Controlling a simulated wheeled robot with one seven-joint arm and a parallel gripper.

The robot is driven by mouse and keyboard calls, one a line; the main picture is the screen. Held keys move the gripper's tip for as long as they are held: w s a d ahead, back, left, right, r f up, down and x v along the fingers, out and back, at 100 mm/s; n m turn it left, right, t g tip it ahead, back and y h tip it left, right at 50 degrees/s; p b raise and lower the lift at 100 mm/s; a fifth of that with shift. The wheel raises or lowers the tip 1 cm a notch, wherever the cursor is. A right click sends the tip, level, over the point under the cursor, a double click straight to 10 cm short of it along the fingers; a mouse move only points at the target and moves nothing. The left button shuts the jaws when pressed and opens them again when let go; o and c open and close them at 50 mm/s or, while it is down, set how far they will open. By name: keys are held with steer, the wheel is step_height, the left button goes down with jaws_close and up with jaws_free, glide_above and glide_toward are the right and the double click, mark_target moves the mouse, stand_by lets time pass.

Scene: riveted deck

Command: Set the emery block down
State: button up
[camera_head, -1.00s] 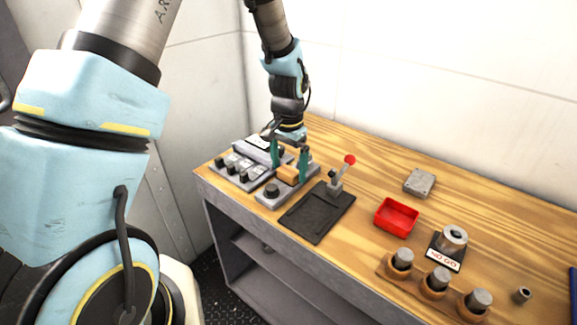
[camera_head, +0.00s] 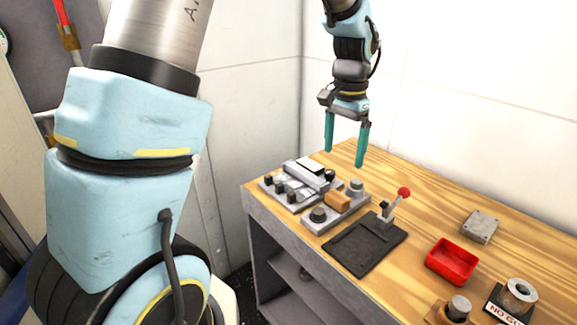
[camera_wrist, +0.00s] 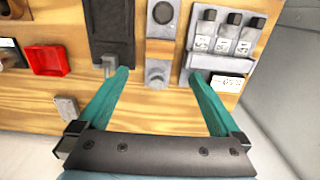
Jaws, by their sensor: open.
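The emery block (camera_head: 338,201) is a small orange-tan block. In the wrist view the block (camera_wrist: 159,49) lies across the same fixture, ahead of the fingertips. My gripper (camera_head: 345,158) has two teal fingers, spread wide with nothing between them. It hangs above the block, clear of it. In the wrist view my gripper (camera_wrist: 158,73) also shows open and empty.
Left of the fixture is a grey switch box (camera_head: 290,188). To its right are a black plate (camera_head: 365,245) with a red-knobbed lever (camera_head: 403,194), a red tray (camera_head: 452,262) and a grey metal box (camera_head: 480,226). White walls stand behind the bench.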

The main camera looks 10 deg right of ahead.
steer(key=s+a+f+n, duration=0.1)
steer(key=a+n, duration=0.4)
steer(key=a, duration=1)
steer(key=s+a+f+n+t, duration=0.1)
steer(key=s+a+n, duration=0.2)
steer(key=a, duration=1.2)
steer(key=n, duration=0.3)
steer(key=shift+s+f+t, duration=0.15)
steer(key=shift+f+t, duration=0.15)
